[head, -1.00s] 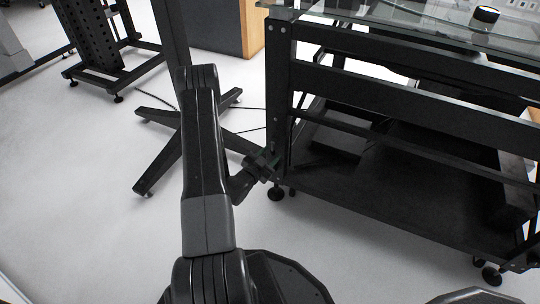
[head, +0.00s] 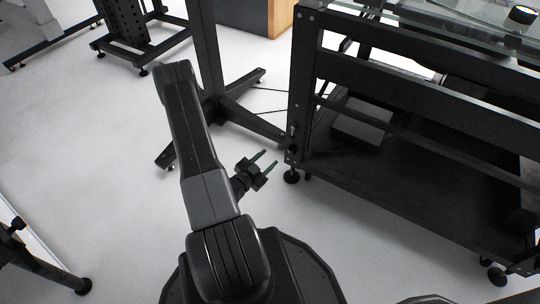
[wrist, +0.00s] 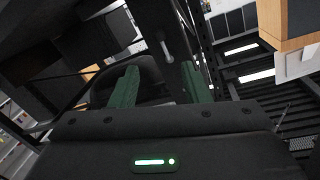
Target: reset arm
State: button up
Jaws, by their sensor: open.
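My gripper (head: 266,163) shows in the head view beside my folded arm, above the white floor, with its two green fingers apart and nothing between them. It points towards the near left leg of the black workbench and is apart from it. In the wrist view my gripper (wrist: 160,88) shows two green fingers spread apart, and no object is held. My arm (head: 200,150) rises from my base at the bottom of the head view.
A black workbench (head: 400,67) with a glass top and a lower shelf fills the right. A small black cylinder (head: 521,15) stands on the glass. A black stand (head: 240,118) with splayed feet is behind my arm.

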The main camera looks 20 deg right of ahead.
aim_at(291, 139)
dwell(0.3)
jog(key=shift+n, duration=0.3)
jog(key=b+x, duration=0.3)
jog(key=x, duration=1)
jog(key=shift+w+d+r, duration=0.1)
jog(key=shift+d, duration=0.3)
